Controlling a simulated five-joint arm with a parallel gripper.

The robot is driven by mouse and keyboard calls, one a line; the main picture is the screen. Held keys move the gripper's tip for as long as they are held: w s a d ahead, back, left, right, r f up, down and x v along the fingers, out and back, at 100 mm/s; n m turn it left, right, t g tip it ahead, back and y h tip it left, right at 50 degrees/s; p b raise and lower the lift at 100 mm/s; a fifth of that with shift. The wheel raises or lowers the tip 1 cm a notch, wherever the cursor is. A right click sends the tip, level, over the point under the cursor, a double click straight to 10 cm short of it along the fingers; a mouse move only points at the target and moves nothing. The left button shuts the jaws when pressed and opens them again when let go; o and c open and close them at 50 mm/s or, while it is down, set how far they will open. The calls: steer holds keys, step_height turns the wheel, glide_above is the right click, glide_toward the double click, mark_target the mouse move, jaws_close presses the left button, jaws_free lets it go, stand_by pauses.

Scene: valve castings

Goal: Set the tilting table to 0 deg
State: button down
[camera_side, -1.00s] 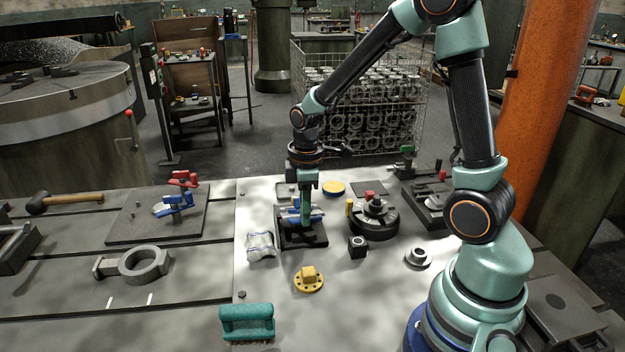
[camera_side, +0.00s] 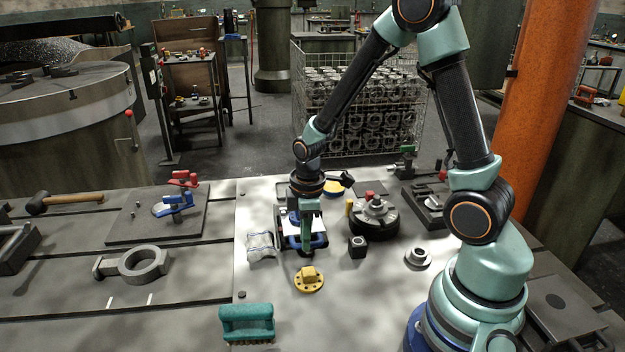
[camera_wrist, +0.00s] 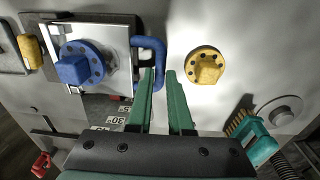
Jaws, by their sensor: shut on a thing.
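The tilting table (camera_wrist: 113,34) is a bright metal plate on a dark base, with a blue handle (camera_wrist: 151,43) along its edge. A blue round flanged casting (camera_wrist: 80,66) sits on the plate. In the wrist view my gripper (camera_wrist: 161,74) has its green fingers on either side of the handle's outer bar, shut on it. A scale marked 30 and 45 (camera_wrist: 115,121) shows below the plate; I cannot read a pointer on it. In the side view my gripper (camera_side: 307,248) is low at the table's front and hides much of it. The blue handle (camera_side: 319,241) shows beside the fingers.
A yellow flange (camera_side: 309,280) lies just in front of the table. A crumpled cloth (camera_side: 261,246) is close at its left. A black block (camera_side: 357,246) and a round dark fixture (camera_side: 374,219) stand to the right. A teal brush (camera_side: 247,322) lies at the front.

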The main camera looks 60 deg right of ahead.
steer(key=shift+s+a+f, duration=0.35)
steer(key=shift+s+f, duration=0.2)
steer(key=shift+s, duration=0.15)
steer(key=c, duration=0.8)
jaws_free()
steer(key=shift+c, duration=0.2)
steer(key=shift+d, duration=0.15)
steer(key=shift+w, duration=0.1)
steer(key=shift+r, duration=0.1)
steer(key=shift+a+r, duration=0.2)
steer(key=shift+r, duration=0.25)
steer(key=shift+s+a+r, duration=0.25)
steer(key=shift+a+r, duration=0.05)
steer(key=shift+r, duration=0.3)
steer(key=shift+s+a+r, duration=0.25)
steer(key=shift+a+r, duration=0.05)
steer(key=shift+r, duration=0.25)
steer(key=s+a+r, duration=0.4)
steer(key=r, duration=0.4)
steer(key=shift+r, duration=0.35)
